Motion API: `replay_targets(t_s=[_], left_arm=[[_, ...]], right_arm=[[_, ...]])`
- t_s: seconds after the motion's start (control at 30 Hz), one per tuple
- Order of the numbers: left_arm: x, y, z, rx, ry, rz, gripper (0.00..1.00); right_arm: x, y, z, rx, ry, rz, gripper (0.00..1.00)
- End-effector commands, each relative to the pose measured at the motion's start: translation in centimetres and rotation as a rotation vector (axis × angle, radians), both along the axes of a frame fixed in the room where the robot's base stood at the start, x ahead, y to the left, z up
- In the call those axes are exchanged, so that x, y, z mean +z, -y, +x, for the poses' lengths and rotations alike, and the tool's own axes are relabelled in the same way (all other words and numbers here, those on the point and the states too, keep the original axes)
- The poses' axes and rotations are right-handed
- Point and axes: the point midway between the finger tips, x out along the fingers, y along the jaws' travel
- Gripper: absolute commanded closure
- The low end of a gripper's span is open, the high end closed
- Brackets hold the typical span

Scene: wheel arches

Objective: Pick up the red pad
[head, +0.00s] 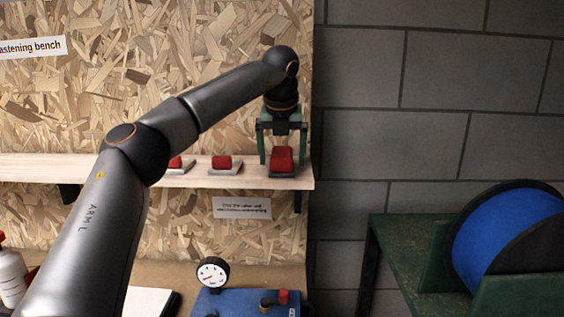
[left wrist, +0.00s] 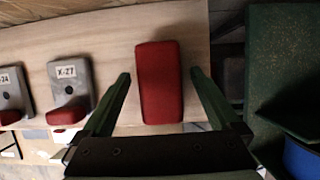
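In the left wrist view the red pad (left wrist: 159,82) is a long block seen from above. My left gripper (head: 282,158) points down at it with green fingers. In the wrist view the left gripper (left wrist: 160,78) is open, one finger on each side of the pad's near part, with shelf showing in both gaps. My right gripper is in neither view.
Other red pieces on grey labelled holders, one marked X-27 (left wrist: 70,85), stand along the shelf (head: 200,178) to the left. The shelf ends just right of the pad. Below are a gauge (head: 211,273) and blue box (head: 240,302); a blue drum (head: 500,240) stands right.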

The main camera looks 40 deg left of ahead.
Motion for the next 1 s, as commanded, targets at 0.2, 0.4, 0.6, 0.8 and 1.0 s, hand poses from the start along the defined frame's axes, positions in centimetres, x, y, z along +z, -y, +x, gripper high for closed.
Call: replay_targets(t_s=[0.2, 0.4, 0.6, 0.8, 1.0], left_arm=[[0.00, -0.01, -0.01, 0.000, 0.000, 0.000, 0.26], [0.00, -0.01, -0.01, 0.000, 0.000, 0.000, 0.49], [0.00, -0.01, -0.01, 0.000, 0.000, 0.000, 0.71], [0.03, 0.00, 0.00, 0.000, 0.000, 0.000, 0.89], [0.11, 0.00, 0.00, 0.000, 0.001, -0.001, 0.89]], right_arm=[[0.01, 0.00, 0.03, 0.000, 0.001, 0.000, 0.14], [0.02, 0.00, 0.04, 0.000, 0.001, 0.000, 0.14], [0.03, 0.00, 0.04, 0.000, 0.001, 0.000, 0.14], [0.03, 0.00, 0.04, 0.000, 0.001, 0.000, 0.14], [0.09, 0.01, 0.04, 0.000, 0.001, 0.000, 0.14]])
